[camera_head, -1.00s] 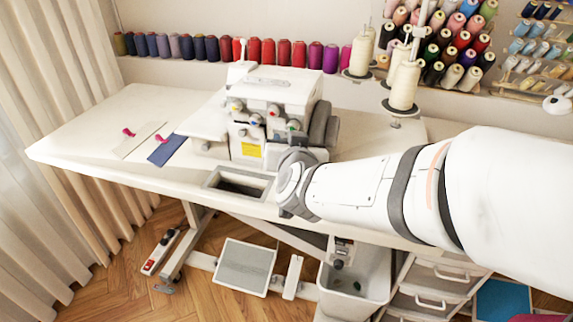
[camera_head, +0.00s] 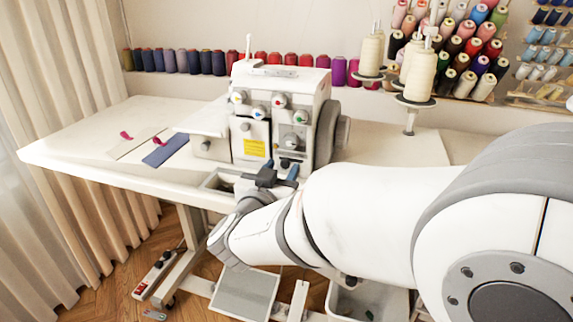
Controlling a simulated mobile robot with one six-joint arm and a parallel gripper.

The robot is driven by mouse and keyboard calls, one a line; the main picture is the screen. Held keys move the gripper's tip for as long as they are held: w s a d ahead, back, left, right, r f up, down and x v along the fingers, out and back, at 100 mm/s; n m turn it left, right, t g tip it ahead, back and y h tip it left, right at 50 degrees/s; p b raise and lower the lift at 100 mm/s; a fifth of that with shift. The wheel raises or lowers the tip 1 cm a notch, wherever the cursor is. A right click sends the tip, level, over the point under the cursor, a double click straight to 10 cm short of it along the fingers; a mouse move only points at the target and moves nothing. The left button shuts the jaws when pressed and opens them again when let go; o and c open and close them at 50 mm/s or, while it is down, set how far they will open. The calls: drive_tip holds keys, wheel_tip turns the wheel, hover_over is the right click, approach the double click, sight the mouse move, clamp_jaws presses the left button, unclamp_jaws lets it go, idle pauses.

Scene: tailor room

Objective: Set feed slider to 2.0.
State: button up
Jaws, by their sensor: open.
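The white sewing machine (camera_head: 272,88) stands on the white table (camera_head: 75,150), with several coloured dials on its front and a yellow label (camera_head: 254,147). I cannot make out which small part is the feed slider. A grey panel (camera_head: 307,137) with a round dial (camera_head: 290,144) is on the machine's lower right front. My gripper (camera_head: 281,169) is open, its two blue-tipped fingers pointing at the machine just below that panel. I see nothing between the fingers. I cannot tell whether they touch the machine. My wrist and arm hide part of the table's front edge.
Blue fabric (camera_head: 166,150) and pale fabric (camera_head: 133,145) with pink clips lie left of the machine. A recessed opening (camera_head: 215,183) is in the table beside my gripper. Cream thread cones (camera_head: 421,75) stand to the right. A grey pedal (camera_head: 243,296) is on the floor.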

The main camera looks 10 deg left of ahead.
drive_tip(key=shift+w, duration=0.85)
drive_tip(key=shift+c, duration=0.5)
clamp_jaws()
